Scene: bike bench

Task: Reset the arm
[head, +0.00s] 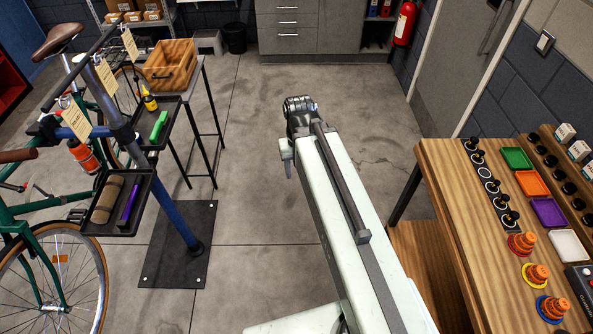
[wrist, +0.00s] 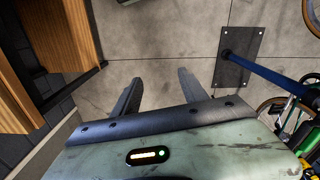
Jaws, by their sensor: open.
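My arm reaches out over the open floor in the head view, between the bike stand and the wooden bench. My gripper (wrist: 158,92) shows in the wrist view with its two dark fingers apart and nothing between them. Bare concrete floor lies beyond the fingertips. In the head view the gripper is mostly hidden by the arm; one dark finger (head: 286,152) shows at the arm's far end.
A wooden bench (head: 446,187) with coloured trays, orange knobs and black knobs stands right. A green bike (head: 52,262) on a blue stand (head: 165,200) with black trays is left. A side table holds a wooden crate (head: 170,68). The middle floor is clear.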

